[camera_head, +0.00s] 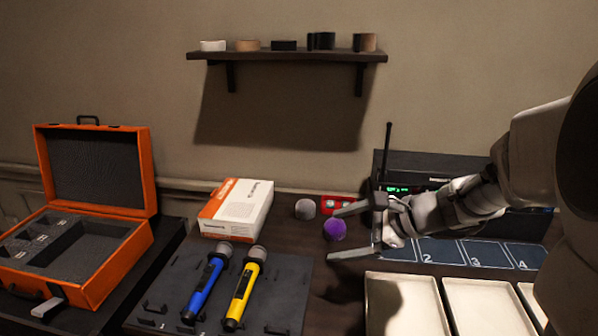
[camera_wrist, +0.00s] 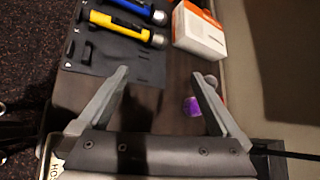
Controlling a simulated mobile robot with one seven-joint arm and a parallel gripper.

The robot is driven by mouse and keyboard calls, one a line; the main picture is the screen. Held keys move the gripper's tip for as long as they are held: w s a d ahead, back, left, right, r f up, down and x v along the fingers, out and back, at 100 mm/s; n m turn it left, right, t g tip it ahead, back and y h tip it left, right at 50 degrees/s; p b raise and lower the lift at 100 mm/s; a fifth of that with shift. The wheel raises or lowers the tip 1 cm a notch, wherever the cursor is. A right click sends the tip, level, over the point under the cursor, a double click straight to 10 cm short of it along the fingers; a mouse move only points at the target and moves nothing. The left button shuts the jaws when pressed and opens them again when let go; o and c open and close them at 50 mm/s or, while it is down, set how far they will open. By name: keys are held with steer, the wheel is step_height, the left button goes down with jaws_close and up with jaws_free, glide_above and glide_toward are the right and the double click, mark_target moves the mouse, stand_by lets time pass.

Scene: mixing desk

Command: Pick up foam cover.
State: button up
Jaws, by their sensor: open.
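A purple round foam cover (camera_head: 335,229) sits on the dark desk; it also shows in the wrist view (camera_wrist: 190,105), beside the right finger and partly hidden by it. A grey round foam cover (camera_head: 305,209) lies just behind it to the left; in the wrist view it shows (camera_wrist: 212,81) past the right finger. My gripper (camera_head: 334,233) is open and empty, its fingers pointing left. In the head view the purple cover appears between the fingertips; in the wrist view it is off to the right side of the gap. I see no contact.
A white and orange box (camera_head: 240,208) stands left of the covers, with a red item (camera_head: 338,203) behind. Blue (camera_head: 206,283) and yellow (camera_head: 243,289) microphones lie on a dark mat. Cream trays (camera_head: 405,307) are front right; a black device (camera_head: 430,170) is behind my arm.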

steer(key=w+d+f+m+t+b, duration=0.2)
steer(key=w+d+f+m, duration=0.2)
steer(key=w+f+m, duration=0.15)
steer(key=m+t+h+b, duration=0.2)
steer(key=m+t+b, duration=0.1)
steer(key=m, duration=0.3)
glide_toward(342, 232)
steer(key=b+x, duration=0.2)
steer(key=x, duration=0.5)
steer(key=shift+b+x, duration=0.65)
steer(key=shift+x, duration=2.45)
steer(key=shift+r, duration=0.2)
steer(key=c, duration=1.2)
